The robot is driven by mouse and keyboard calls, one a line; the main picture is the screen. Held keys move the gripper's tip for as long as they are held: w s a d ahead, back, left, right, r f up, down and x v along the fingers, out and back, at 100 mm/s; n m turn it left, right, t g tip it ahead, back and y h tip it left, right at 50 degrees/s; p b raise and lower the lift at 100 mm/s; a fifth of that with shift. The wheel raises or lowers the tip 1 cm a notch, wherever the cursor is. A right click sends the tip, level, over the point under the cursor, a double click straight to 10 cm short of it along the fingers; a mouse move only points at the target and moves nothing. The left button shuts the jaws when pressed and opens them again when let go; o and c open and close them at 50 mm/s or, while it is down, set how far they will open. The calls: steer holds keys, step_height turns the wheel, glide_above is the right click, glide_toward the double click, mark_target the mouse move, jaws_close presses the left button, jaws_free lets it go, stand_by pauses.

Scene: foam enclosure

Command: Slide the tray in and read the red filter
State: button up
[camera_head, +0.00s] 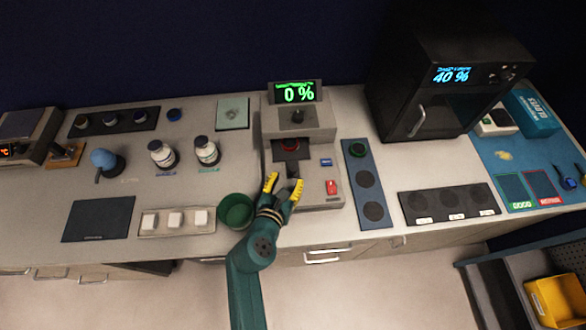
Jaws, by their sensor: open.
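The reader device (296,128) stands at the middle of the bench, with a green display (296,93) that reads "0 %". The tray appears pulled out toward me; how far is hard to tell. My gripper (283,181) is open, its yellow fingertips just in front of the tray, with a dark handle-like part between or behind them. I cannot tell whether they touch it.
A green cup (236,211) stands close to the left of my gripper. A blue strip with round dark pads (366,184) lies to the right. White-capped bottles (206,151) stand left. A dark mat (98,219) is bare.

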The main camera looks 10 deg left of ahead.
mark_target(293, 168)
steer(key=b+x, duration=0.1)
steer(key=x, duration=0.5)
steer(key=shift+w, duration=0.1)
jaws_close()
